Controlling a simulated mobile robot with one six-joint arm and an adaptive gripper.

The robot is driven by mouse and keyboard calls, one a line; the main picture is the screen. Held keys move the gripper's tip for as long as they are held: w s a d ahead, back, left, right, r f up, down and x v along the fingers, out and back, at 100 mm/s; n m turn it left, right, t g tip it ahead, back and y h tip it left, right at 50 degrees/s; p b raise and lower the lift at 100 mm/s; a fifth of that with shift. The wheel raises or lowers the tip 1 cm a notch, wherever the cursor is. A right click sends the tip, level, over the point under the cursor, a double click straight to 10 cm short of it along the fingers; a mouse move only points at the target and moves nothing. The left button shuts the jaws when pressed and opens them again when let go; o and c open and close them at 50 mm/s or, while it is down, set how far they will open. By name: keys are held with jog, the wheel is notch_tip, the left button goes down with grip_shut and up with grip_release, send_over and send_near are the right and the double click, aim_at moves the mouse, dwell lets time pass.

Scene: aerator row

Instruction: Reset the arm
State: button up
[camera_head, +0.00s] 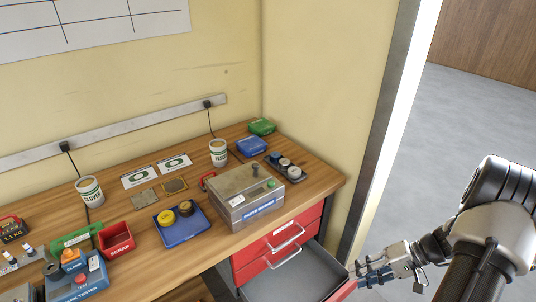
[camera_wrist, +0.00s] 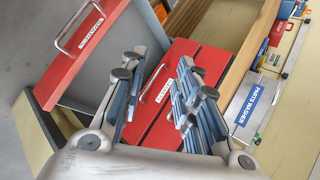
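My gripper (camera_head: 364,274) is at the lower right in the head view, close to the front of a pulled-out drawer (camera_head: 308,274). In the wrist view my gripper (camera_wrist: 160,72) has its two fingers spread apart with nothing between them. The drawer's red front with a metal handle (camera_wrist: 78,27) lies to the left of the fingers there. A shut red drawer (camera_wrist: 172,88) with its own handle shows behind the gap between the fingers. Whether a finger touches the open drawer is unclear.
The wooden bench (camera_head: 240,247) holds a grey parts washer (camera_head: 243,197), a blue tray (camera_head: 181,224) with round parts, a red scrap bin (camera_head: 116,240) and a blue tester box (camera_head: 78,281). A door post (camera_head: 384,125) stands right of the bench. Grey floor (camera_head: 470,110) is clear beyond.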

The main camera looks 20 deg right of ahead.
jog(key=a+r+n+g+h, duration=0.3)
jog(key=a+r+n+h, duration=0.15)
jog(key=a+r, duration=1.25)
jog(key=s+a+r+n+t+h, duration=0.1)
jog(key=s+a+r+t+h, duration=0.3)
jog(key=s+a+r, duration=0.3)
jog(key=s+r, duration=0.3)
jog(key=shift+a+n+h, duration=0.25)
jog(key=shift+n+h, duration=0.1)
